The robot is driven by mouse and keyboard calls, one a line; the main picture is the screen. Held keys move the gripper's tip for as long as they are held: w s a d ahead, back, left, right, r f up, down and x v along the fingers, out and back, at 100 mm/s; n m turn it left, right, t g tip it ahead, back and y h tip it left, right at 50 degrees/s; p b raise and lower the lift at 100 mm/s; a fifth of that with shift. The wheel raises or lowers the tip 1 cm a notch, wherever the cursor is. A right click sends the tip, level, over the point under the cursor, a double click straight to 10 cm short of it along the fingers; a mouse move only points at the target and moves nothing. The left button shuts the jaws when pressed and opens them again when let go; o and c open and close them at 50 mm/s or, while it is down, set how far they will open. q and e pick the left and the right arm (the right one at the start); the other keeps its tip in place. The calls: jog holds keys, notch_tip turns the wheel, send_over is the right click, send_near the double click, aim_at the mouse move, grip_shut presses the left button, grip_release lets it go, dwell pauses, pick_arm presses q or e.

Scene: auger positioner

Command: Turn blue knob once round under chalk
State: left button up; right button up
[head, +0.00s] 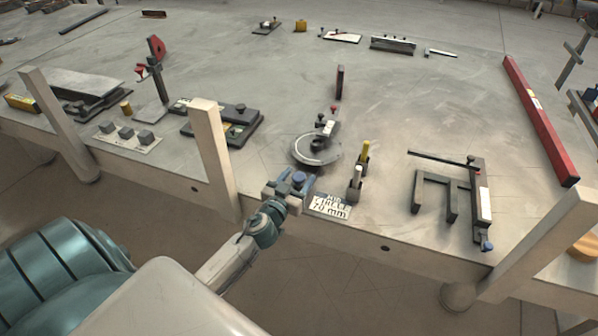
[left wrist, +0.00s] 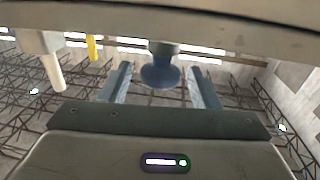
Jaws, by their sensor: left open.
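The blue knob (head: 298,177) is at the table's front edge in the head view, below a round grey disc (head: 304,153) with a pale arc on it. My left gripper (head: 296,186) is at the knob. In the left wrist view the blue knob (left wrist: 161,73) sits between the two spread fingers of my left gripper (left wrist: 162,84), with a gap on each side. A dark post with a red part (head: 330,124) stands over the disc; I cannot tell which piece is the chalk. My right gripper is not in view.
A white sign (head: 330,206) reading "MID CIRCLE 70 mm" is right of the gripper. A white-topped peg (head: 355,182) and a yellow-topped peg (head: 364,154) stand close by. A dark forked fixture (head: 445,190) and a red bar (head: 541,118) lie to the right.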

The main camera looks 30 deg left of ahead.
pick_arm(q)
jog(key=shift+w, duration=0.55)
jog(key=c, duration=1)
jog(key=shift+o, duration=0.2)
